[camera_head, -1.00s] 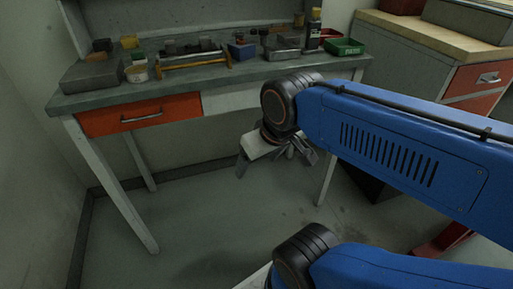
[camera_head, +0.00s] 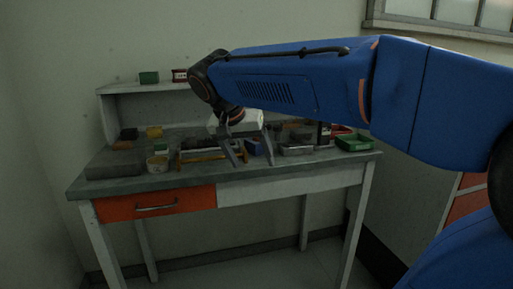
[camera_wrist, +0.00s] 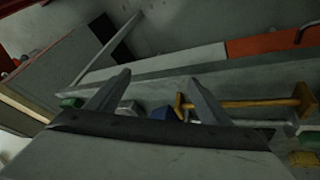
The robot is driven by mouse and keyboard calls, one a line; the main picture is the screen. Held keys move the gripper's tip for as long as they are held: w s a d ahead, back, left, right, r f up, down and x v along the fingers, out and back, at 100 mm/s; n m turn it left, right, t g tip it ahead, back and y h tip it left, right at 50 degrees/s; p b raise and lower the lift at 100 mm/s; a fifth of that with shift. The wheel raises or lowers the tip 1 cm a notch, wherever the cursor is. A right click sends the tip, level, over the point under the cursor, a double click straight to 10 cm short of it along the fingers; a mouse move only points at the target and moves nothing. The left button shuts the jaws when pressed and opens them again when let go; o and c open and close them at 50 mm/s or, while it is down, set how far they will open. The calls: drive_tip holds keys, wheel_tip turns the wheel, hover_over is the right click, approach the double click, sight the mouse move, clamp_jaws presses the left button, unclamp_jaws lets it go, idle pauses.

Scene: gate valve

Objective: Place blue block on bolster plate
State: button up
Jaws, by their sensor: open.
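A small blue item (camera_head: 257,147), possibly the blue block, is on the workbench behind my gripper's fingers. It is partly hidden, and its shape is unclear. It also shows as a blue patch (camera_wrist: 162,113) between the finger bases in the wrist view. A flat grey slab (camera_head: 115,164) lies at the bench's left end. I cannot tell whether it is the bolster plate. My gripper (camera_head: 255,162) is open and empty, fingers pointing down in front of the bench items. In the wrist view, the gripper (camera_wrist: 160,76) has its fingers spread with nothing between the tips.
The workbench (camera_head: 200,182) is crowded. A raised back shelf (camera_head: 130,88) holds a green box (camera_head: 149,77). Bench front is clear.

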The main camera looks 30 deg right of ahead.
drive_tip(key=w+a+r+m+g+h, duration=0.1)
drive_tip(key=w+r+m+h, duration=0.3)
drive_tip(key=w+r+m, duration=0.5)
drive_tip(key=n, duration=0.1)
approach(257, 140)
drive_tip(key=x, duration=0.4)
drive_tip(key=shift+w+d+f, duration=0.1)
drive_tip(key=shift+w+d, duration=0.2)
drive_tip(key=shift+w, duration=0.1)
drive_tip(key=shift+x, duration=3.35)
drive_tip(key=shift+w+a, duration=0.15)
drive_tip(key=shift+w, duration=0.05)
clamp_jaws()
wheel_tip(257, 140, up, 10)
